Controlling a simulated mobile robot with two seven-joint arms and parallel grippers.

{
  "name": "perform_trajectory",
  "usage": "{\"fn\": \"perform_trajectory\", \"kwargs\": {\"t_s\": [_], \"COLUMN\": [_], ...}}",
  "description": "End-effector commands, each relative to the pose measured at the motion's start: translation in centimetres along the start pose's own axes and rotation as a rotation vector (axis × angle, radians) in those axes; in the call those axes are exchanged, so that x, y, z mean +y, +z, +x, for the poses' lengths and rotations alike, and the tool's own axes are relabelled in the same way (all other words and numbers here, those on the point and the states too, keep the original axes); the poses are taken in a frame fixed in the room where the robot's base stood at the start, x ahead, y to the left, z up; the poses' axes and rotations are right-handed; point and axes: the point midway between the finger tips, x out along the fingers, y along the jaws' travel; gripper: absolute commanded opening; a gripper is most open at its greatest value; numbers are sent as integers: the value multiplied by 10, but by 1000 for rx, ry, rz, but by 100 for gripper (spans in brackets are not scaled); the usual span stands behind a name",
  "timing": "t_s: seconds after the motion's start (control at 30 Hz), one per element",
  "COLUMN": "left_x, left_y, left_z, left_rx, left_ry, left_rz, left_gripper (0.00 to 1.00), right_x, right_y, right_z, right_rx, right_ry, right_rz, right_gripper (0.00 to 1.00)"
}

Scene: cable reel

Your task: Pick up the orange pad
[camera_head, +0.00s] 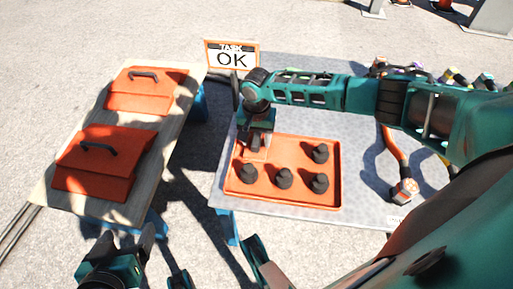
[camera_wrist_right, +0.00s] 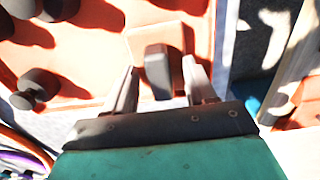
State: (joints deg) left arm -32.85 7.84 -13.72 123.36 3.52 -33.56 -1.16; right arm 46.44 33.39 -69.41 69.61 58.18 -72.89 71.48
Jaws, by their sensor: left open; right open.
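The orange pad (camera_head: 290,150) is a flat orange tray with a raised rim, lying on the grey table. Several black knobs stand on it; the pad also fills much of the right wrist view (camera_wrist_right: 110,55). My right gripper (camera_head: 256,146) points down over the pad's far left part. In the right wrist view its open fingers (camera_wrist_right: 160,85) stand on either side of a grey-brown upright block (camera_wrist_right: 157,70); I cannot tell whether they touch it. My left gripper (camera_head: 126,238) is open and empty in front of the wooden table, away from the pad.
Two orange boxes with black handles, a near one (camera_head: 95,165) and a far one (camera_head: 140,90), sit on a wooden-topped table (camera_head: 45,190) at left. An orange-and-black cable (camera_head: 397,160) lies right of the pad. A gap separates the tables.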

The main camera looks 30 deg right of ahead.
Motion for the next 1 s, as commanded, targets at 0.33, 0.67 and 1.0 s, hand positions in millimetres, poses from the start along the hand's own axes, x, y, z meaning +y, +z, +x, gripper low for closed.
{"fn": "perform_trajectory", "kwargs": {"t_s": [0.33, 0.67, 1.0], "left_x": [-1, -3, -4], "left_y": [-6, -2, -1], "left_z": [-1, 0, 0], "left_rx": [11, 4, 1], "left_ry": [-2, -7, -8], "left_rz": [1, 1, 1], "left_gripper": [83, 83, 83], "right_x": [0, 0, 0], "right_y": [0, 0, -1], "right_z": [-2, -2, -3], "right_rx": [1, 1, 1], "right_ry": [0, 0, 0], "right_rz": [0, 0, 1], "right_gripper": [37, 6, 0]}}
